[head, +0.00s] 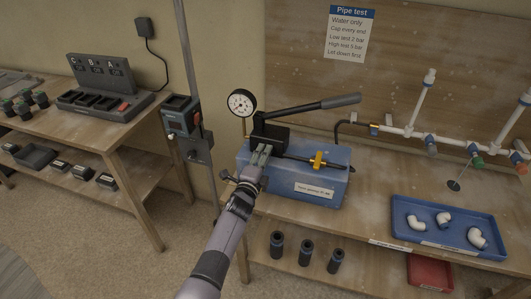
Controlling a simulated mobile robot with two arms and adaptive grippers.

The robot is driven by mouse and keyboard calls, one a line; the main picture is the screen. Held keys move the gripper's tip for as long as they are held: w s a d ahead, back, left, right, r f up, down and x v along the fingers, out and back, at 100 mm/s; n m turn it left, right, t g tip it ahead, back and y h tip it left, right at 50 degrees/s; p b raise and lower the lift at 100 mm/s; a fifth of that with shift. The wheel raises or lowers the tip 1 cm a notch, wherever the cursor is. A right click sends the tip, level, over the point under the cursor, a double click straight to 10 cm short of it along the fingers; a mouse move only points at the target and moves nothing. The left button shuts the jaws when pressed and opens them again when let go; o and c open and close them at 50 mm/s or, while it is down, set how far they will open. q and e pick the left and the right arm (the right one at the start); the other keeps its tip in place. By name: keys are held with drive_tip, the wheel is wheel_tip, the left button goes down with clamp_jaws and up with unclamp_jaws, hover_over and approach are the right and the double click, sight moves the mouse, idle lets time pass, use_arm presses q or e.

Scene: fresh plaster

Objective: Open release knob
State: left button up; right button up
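The test pump has a blue water tank (325,185), a black pump block (285,137), a long lever (320,107) and a round white gauge (241,102). My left gripper (262,151) is at the front left of the black block, with its fingertips at or very near it. Its two fingers look close together, but what is between them is hidden. I cannot make out the release knob; the gripper may cover it. A yellow valve (317,160) sits on the dark line right of the gripper. My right gripper is not in view.
White pipework (400,131) runs along the bench at the right. A blue tray (449,226) with white elbows is at the front right. Several black cylinders (306,252) stand on the shelf below. A grey post (188,60) rises left of the pump.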

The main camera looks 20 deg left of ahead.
use_arm(q)
drive_tip(key=s+p, duration=0.6)
drive_tip(key=s, duration=0.6)
drive_tip(key=shift+a, duration=0.25)
idle(0.3)
